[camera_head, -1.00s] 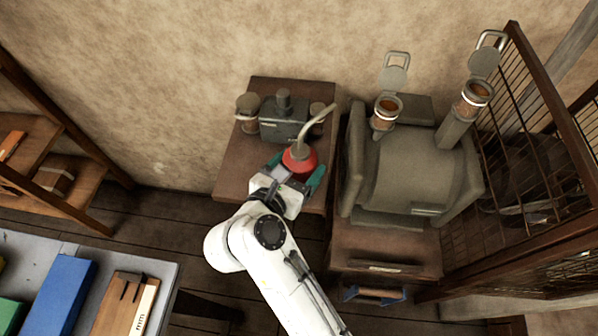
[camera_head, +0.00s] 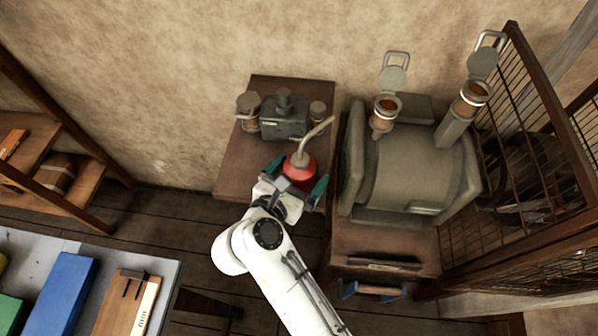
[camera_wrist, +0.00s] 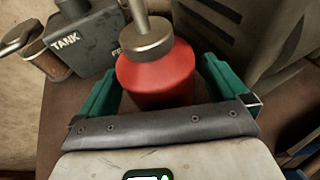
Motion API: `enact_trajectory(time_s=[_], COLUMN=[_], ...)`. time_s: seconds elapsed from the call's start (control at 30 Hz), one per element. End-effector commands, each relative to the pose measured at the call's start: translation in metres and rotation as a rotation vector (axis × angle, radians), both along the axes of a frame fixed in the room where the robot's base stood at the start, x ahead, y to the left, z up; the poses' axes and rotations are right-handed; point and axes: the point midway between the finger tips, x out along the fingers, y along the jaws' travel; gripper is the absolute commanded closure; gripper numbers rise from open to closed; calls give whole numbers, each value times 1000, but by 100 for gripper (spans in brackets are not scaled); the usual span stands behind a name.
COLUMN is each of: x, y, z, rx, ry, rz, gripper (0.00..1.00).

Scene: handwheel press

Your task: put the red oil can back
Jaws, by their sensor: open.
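The red oil can (camera_head: 299,169) has a long pale spout that leans up to the right. It is at the front right part of the small brown table (camera_head: 236,167). My gripper (camera_head: 298,178) is open, with one green finger on each side of the can. In the wrist view the can (camera_wrist: 156,78) is between the two green fingers (camera_wrist: 160,92), with a gap visible on the left; whether the right finger touches is hard to tell. The can's bottom is hidden by my gripper, so I cannot see how it meets the table.
A large grey machine (camera_head: 412,175) stands close on the right. The table's left part is clear.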

Motion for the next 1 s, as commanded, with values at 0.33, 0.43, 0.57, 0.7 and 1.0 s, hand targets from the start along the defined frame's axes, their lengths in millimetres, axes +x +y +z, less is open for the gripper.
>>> enact_trajectory(time_s=[0.33,0.43,0.57,0.7,1.0], x=[-16,-34,-58,-81,-104], y=[8,16,26,36,46], z=[8,12,21,29,38], rx=[-1,0,1,0,0], ry=[-2,-2,-3,-1,-1], rz=[4,4,4,3,0], gripper=[0,0,0,0,0])
